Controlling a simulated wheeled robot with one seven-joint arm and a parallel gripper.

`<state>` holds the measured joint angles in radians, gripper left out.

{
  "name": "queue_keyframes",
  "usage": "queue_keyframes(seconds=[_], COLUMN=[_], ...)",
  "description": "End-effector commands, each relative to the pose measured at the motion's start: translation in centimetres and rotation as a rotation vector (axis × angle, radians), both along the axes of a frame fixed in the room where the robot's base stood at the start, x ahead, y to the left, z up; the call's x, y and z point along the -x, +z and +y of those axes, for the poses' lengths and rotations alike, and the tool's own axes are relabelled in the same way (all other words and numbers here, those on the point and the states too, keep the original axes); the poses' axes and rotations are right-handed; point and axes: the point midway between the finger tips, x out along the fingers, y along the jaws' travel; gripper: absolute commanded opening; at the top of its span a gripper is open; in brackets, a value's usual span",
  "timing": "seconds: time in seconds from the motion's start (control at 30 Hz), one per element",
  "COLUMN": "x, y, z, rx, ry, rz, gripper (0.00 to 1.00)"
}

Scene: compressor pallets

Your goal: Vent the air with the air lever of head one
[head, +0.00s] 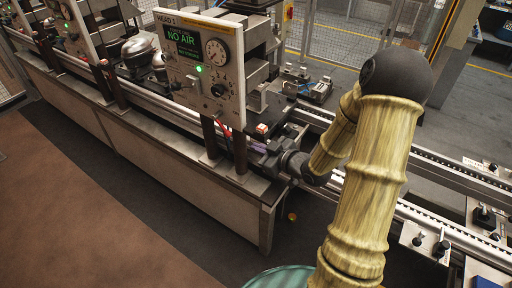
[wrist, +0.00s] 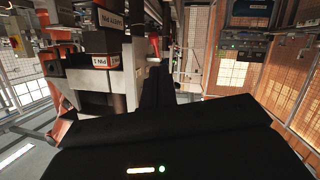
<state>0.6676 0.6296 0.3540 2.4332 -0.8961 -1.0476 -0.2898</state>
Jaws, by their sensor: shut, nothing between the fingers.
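The head one panel (head: 240,75) is a pale upright board marked HEAD 1 at the upper middle of the head view. Its display (head: 184,44) reads NO AIR in green, beside a round gauge (head: 216,52). A black knob or lever (head: 219,90) sits below the gauge; I cannot tell if it is the air lever. My gripper (head: 260,148) is low, just right of the panel's lower post, partly hidden by the machine. In the wrist view its dark fingers (wrist: 156,92) are shut and empty, right of a block with an orange label, PIN 1 (wrist: 106,62).
A conveyor rail (head: 440,165) runs along the line to the right. Metal posts (head: 240,150) stand close to my gripper. The brown floor (head: 90,190) in front is clear.

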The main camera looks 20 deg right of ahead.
Motion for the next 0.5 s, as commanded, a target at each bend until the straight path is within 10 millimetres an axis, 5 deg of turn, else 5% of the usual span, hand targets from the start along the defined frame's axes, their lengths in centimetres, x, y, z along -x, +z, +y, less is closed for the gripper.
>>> queue_keyframes(seconds=[0.27,0.5], x=[0.0,1.5], y=[-0.2,-1.5], z=[0.0,-0.5], rx=[0.026,0.168], ry=[-0.015,-0.148], rz=[0.036,0.282], gripper=[0.0,0.0])
